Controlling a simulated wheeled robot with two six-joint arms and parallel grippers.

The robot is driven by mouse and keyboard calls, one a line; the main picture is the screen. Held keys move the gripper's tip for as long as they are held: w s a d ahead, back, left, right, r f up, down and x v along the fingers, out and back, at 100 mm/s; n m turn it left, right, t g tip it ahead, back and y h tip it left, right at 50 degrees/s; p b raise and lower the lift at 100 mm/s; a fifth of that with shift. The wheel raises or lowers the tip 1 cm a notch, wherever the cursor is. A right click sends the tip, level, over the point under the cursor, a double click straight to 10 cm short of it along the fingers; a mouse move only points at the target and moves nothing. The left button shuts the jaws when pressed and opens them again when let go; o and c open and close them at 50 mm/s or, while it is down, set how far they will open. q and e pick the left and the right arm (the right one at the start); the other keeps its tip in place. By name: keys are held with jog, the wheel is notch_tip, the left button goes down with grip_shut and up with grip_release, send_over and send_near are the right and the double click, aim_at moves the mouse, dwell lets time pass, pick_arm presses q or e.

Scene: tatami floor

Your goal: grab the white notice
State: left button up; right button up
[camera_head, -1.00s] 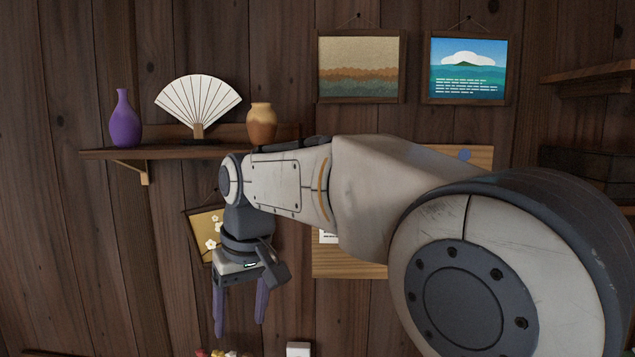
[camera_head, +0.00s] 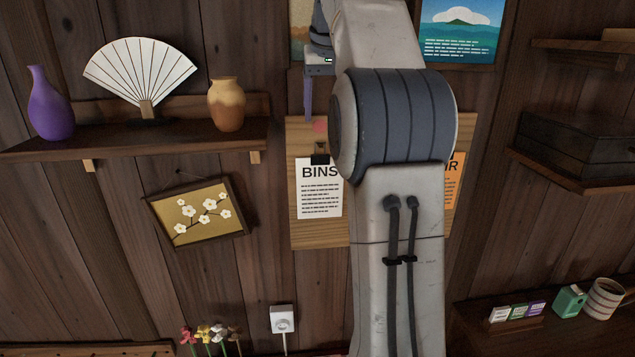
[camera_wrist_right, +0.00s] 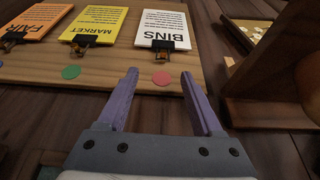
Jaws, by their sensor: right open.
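The white notice (camera_head: 319,192), headed BINS, hangs from a dark clip (camera_head: 319,160) on a wooden board on the wall. It also shows in the right wrist view (camera_wrist_right: 165,26), upside down, with its clip (camera_wrist_right: 163,45) towards me. My right gripper (camera_head: 308,98) is above the notice in the head view, partly hidden by my arm. In the wrist view its two purple fingers (camera_wrist_right: 162,80) are apart and empty, short of the clip, with a pink dot between their tips. My left gripper is not in view.
The board (camera_head: 318,235) also holds a yellow notice (camera_wrist_right: 95,24) and an orange notice (camera_wrist_right: 38,20), each clipped. Pictures hang above the board and a blossom picture (camera_head: 200,211) lower left. A shelf (camera_head: 140,138) holds a fan and vases. My arm hides part of the board.

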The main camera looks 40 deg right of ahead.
aim_at(320, 144)
jog(key=shift+a+x, duration=0.25)
jog(key=shift+x, duration=1)
jog(key=shift+p+x, duration=0.4)
jog(key=shift+x, duration=2.15)
jog(key=shift+a, duration=0.1)
grip_shut()
